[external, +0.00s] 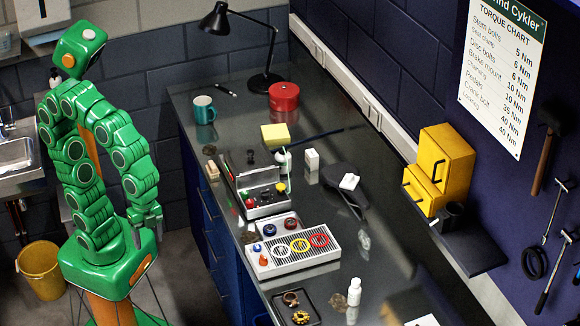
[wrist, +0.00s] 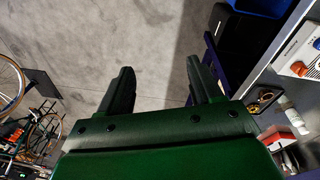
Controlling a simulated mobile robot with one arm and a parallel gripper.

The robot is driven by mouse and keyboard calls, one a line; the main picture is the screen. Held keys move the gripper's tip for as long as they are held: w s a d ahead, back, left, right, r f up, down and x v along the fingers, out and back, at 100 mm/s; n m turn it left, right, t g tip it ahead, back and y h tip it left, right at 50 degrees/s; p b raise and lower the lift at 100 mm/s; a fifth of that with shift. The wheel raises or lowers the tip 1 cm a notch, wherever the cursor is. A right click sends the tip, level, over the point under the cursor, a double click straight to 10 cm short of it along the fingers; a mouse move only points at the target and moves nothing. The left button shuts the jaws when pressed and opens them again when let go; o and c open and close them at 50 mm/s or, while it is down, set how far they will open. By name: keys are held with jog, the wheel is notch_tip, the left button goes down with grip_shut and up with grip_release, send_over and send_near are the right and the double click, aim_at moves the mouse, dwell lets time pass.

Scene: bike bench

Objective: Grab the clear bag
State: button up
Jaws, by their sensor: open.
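A small, clear, shiny thing (external: 363,240) lies on the dark bench top, right of the white tray with coloured rings; it may be the clear bag, but it is too small to be sure. I cannot make it out in the wrist view. My gripper (external: 148,232) hangs down beside the bench, left of its front edge and well apart from the clear thing. In the wrist view its two fingers (wrist: 160,85) are spread wide with only grey floor between them. It is open and empty.
Yellow boxes (external: 447,160) stand on a wall shelf. Bicycles (wrist: 30,130) show at left.

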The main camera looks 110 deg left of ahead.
jog(key=w+d+r+m+h, duration=0.1)
jog(key=w+d+r+h, duration=0.1)
jog(key=w, duration=0.8)
jog(key=w+d+r+m+h, duration=0.1)
jog(key=w+d+r+h, duration=0.15)
jog(key=w, duration=0.75)
jog(key=w+a+f+t+h, duration=0.1)
jog(key=w+a+h, duration=0.1)
jog(key=w+a, duration=0.5)
jog(key=t, duration=0.7)
send_over(363, 233)
jog(key=s+d, duration=0.4)
jog(key=d, duration=0.5)
notch_tip(363, 233, down, 12)
jog(key=f, duration=0.1)
jog(key=shift+n+t+y, duration=0.5)
jog(key=shift+t+y, duration=0.15)
jog(key=shift+t, duration=0.25)
jog(key=a+f, duration=0.1)
jog(key=a, duration=0.3)
jog(key=s+a+f, duration=0.1)
jog(key=a+f, duration=0.1)
jog(key=a, duration=0.2)
jog(key=a+f, duration=0.2)
jog(key=a, duration=0.3)
jog(key=shift+s+a, duration=0.1)
jog(key=shift+s, duration=0.15)
jog(key=shift+x, duration=3.85)
jog(key=shift+s+f, duration=0.1)
jog(key=shift+s, duration=0.1)
